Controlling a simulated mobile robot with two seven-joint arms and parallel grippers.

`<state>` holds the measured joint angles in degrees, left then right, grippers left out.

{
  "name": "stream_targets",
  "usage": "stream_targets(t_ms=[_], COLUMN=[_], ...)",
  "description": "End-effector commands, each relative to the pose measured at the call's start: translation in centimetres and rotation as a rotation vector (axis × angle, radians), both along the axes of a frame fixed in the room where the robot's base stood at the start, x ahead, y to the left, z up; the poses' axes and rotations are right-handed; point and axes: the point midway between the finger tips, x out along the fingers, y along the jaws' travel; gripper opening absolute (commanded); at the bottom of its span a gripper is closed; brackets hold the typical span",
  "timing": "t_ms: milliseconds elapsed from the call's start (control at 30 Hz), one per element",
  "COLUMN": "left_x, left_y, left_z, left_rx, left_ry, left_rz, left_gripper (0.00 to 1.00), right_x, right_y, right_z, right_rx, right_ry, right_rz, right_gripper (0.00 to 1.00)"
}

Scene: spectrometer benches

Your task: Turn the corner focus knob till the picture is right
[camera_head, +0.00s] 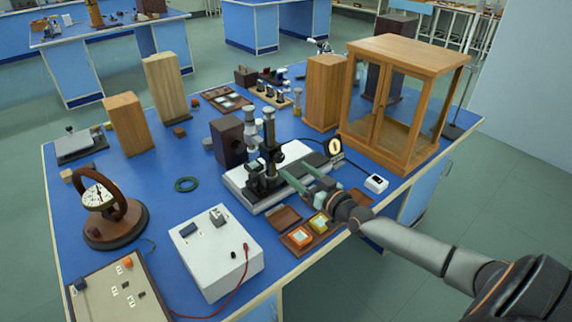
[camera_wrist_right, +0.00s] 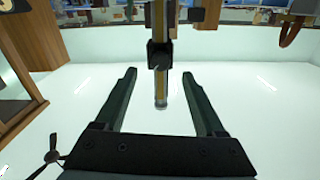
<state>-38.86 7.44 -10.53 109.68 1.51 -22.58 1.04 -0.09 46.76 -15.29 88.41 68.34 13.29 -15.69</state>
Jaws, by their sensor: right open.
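A dark microscope-like instrument (camera_head: 268,150) stands upright on a pale flat base (camera_head: 247,190) on the blue bench. My right gripper (camera_head: 295,169) reaches in from the right, just beside the instrument's stem. It is open, with its two green fingers pointing at the stem. In the right wrist view the gripper (camera_wrist_right: 159,74) is open over a bright white surface (camera_wrist_right: 85,80). A brass-and-black upright (camera_wrist_right: 160,60) shows between and beyond the fingers, apart from both. I cannot make out which part is the corner focus knob. My left gripper is not in view.
A wooden glass-doored case (camera_head: 400,50) stands behind the gripper at the right. A white box with a red lead (camera_head: 208,255) is at the front. Small trays (camera_head: 285,217) lie under my right arm.

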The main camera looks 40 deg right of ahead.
Motion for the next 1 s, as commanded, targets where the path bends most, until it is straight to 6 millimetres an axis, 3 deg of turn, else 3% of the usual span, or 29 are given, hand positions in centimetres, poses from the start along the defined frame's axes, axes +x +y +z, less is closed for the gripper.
stream_targets(t_ms=[200,400,833,1000], left_x=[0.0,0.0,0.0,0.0], left_y=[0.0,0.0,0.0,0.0], left_z=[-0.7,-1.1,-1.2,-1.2], left_rx=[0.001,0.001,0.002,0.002], left_ry=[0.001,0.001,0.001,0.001], left_rz=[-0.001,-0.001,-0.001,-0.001], left_gripper=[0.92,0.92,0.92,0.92], right_x=[3.0,4.6,5.1,5.1], right_y=[0.3,0.4,0.4,0.4], right_z=[0.0,-0.1,-0.1,-0.1], right_rx=[0.001,0.001,0.001,0.001], right_ry=[-0.001,0.000,0.002,0.001], right_rz=[0.000,0.000,0.000,0.000], right_gripper=[0.72,0.72,0.72,0.53])
